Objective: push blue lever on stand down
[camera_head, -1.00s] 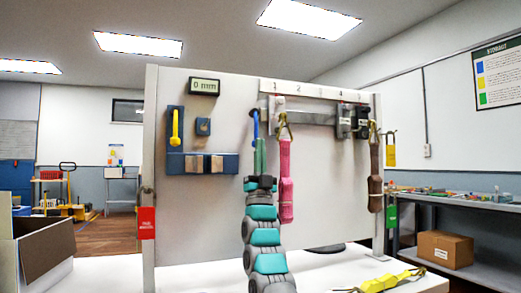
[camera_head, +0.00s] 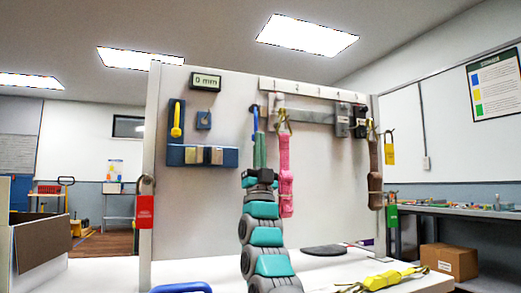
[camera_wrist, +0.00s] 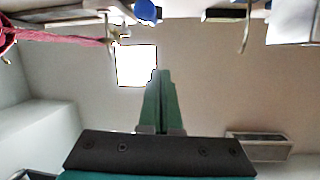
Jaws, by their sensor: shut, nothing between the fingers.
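The blue lever (camera_head: 256,120) hangs from a mount on the front of the white upright panel (camera_head: 220,225). In the head view its lower part meets the tips of my gripper (camera_head: 259,137), which hides what lies behind. In the wrist view a rounded blue part (camera_wrist: 145,11), probably the lever, is at the top edge, with a visible gap to my green fingertips (camera_wrist: 161,73). The fingers are together, point up and hold nothing. I cannot tell from the head view whether they touch the lever.
A pink strap (camera_head: 285,170) hangs close right of my gripper. A yellow lever (camera_head: 176,120) and a display reading 0 mm (camera_head: 205,82) are at left. A brown strap (camera_head: 375,175) hangs right. A yellow strap (camera_head: 385,280) lies on the white table.

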